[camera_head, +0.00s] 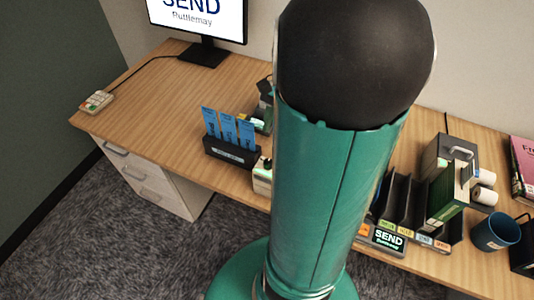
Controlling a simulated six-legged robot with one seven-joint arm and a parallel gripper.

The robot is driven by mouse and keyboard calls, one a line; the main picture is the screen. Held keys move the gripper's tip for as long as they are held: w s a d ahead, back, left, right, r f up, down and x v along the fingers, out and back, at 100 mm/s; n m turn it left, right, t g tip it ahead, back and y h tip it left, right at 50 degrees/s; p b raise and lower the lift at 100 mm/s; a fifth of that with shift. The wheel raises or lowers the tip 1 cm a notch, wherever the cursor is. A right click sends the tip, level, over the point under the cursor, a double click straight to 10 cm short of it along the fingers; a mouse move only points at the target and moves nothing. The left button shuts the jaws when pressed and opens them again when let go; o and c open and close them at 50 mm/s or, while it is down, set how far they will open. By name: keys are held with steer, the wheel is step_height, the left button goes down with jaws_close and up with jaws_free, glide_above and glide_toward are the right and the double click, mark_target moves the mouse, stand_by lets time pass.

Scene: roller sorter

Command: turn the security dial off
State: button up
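I cannot make out a security dial in the head view. My green and black arm fills the middle of the view and hides part of the wooden desk (150,95) and what stands behind it. My gripper is not in view. A small beige keypad-like device (97,101) with coloured buttons lies at the desk's left end, with a cable running from it toward the monitor.
A monitor (205,52) stands at the back left. A black holder (230,152) with blue cards stands left of my arm. The desk's left part is mostly clear.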

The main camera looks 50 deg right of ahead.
mark_target(268, 161)
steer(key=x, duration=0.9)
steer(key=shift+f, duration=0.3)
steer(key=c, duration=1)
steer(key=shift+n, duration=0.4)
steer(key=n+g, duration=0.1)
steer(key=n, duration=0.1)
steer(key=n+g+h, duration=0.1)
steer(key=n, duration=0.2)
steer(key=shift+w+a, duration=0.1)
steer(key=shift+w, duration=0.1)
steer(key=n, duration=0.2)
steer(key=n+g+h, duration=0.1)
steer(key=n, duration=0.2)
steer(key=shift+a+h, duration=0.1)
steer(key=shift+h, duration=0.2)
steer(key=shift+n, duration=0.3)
